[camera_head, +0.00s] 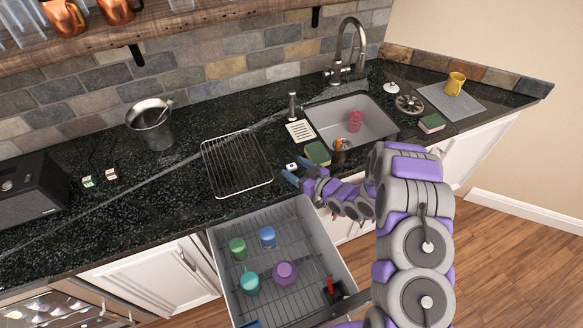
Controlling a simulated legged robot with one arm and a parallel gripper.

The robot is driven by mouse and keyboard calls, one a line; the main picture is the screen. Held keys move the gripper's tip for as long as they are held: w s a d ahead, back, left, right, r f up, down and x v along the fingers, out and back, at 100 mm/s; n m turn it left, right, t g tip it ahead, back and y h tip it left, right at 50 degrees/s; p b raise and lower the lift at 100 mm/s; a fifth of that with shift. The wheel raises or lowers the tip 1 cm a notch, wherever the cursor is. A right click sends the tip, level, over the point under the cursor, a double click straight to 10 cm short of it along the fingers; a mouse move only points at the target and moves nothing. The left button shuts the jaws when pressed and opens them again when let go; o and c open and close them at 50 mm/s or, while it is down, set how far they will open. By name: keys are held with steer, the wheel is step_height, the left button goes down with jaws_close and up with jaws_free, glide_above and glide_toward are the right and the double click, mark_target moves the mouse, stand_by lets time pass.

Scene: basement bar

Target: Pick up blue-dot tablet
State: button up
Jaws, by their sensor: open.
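The blue-dot tablet (291,167) is a small white block with a blue mark on top. It lies on the black speckled counter (190,160), between the wire rack and the green-topped sponge. My gripper (296,170) reaches in from the right with its bluish fingers spread apart. The fingertips are close to the tablet, just to its right in the picture. The jaws are open and nothing shows between them. I cannot tell whether a finger touches the tablet or how high the fingers are above the counter.
A wire rack (236,192) lies to the left. A green-topped sponge (318,153) and a white slatted dish (300,132) sit close behind the gripper, near the sink (378,118). An open drawer (216,262) with several cups stands below the counter front. A metal bucket (152,135) stands further left.

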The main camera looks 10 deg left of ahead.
steer(key=c, duration=1.1)
